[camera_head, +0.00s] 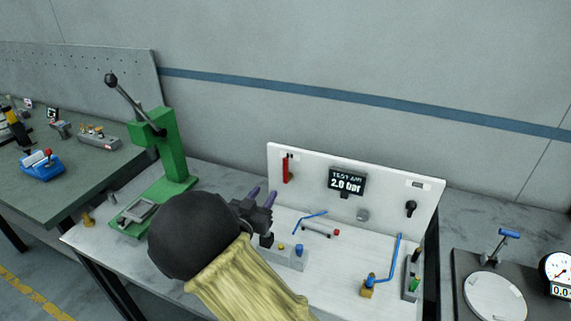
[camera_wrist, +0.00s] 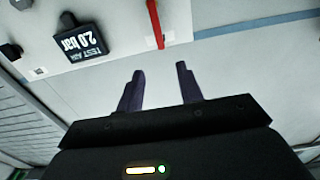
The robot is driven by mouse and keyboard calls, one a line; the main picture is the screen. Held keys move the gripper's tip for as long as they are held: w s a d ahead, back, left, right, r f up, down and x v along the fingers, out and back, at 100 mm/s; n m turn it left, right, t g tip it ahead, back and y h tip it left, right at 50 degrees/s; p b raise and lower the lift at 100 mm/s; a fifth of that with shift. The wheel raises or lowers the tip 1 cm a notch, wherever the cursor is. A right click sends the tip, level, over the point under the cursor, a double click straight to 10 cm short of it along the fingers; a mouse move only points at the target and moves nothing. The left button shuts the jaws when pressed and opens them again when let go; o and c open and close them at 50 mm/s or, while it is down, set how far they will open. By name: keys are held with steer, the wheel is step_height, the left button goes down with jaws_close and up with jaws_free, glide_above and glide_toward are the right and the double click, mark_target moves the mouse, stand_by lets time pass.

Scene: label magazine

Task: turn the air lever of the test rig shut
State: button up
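The test rig has a white upright panel (camera_head: 308,160) with a dark display (camera_head: 346,182) reading "TEST AIR 2.0 bar". A red lever (camera_head: 286,168) stands upright on the panel's left part; I take it as the air lever. In the wrist view the red lever (camera_wrist: 155,22) shows at the top, beside the display (camera_wrist: 83,38), which appears upside down. My gripper (camera_head: 262,194) is open in front of the panel's lower left. In the wrist view my gripper (camera_wrist: 160,69) has its two fingers apart with nothing between them, and the lever lies beyond the fingertips.
A green press (camera_head: 170,150) stands left of the panel. Blue bent rods (camera_head: 397,262), a brass fitting (camera_head: 367,290) and a grey block (camera_head: 290,258) are on the white bench in front. A round plate (camera_head: 494,299) and a gauge (camera_head: 557,267) stand at the right.

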mark_target(285, 165)
steer(key=p+x, duration=0.4)
steer(key=x, duration=1.2)
steer(key=shift+w+d, duration=0.1)
steer(key=shift+w, duration=0.05)
steer(key=shift+c, duration=0.3)
jaws_close()
